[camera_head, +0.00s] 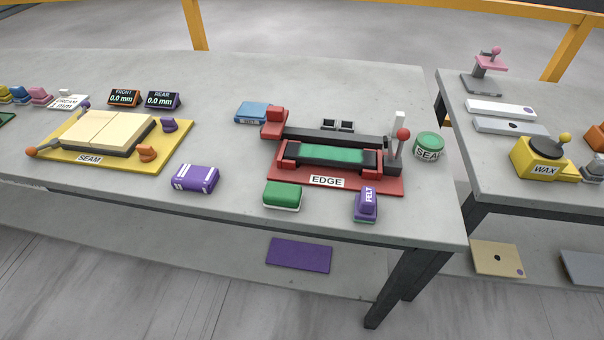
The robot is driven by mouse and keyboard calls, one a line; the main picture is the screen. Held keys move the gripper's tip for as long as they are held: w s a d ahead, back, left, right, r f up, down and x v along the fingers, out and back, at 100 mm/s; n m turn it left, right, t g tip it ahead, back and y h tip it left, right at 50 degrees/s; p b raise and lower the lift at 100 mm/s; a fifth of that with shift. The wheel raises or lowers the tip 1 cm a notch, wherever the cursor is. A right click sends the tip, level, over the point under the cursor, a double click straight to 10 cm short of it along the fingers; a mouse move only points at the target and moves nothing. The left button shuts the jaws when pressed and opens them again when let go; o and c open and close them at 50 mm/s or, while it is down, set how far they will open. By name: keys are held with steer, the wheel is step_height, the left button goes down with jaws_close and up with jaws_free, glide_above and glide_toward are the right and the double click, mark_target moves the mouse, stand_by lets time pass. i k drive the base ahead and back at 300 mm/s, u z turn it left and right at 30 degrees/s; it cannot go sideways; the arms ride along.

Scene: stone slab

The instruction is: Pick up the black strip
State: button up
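The red EDGE fixture (385,190) stands on the grey table, right of the middle. A long black bar (358,141) runs across its back. A green strip (330,155) lies in front of that bar, with dark pieces at its ends and along its front edge. I cannot tell which of these dark parts is the black strip, or whether any is loose. A lever with a red knob (403,134) stands at the fixture's right end. My gripper is not in view.
A green tin (429,146), a purple FELT block (366,205), a green block (282,195) and a blue block (252,112) surround the fixture. A yellow SEAM fixture (175,136) is at left. A gap separates the right table (500,150).

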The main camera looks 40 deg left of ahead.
mark_target(310, 152)
steer(key=z, duration=0.05)
steer(key=k, duration=1.95)
steer(key=u, duration=1.4)
steer(key=i, duration=2.05)
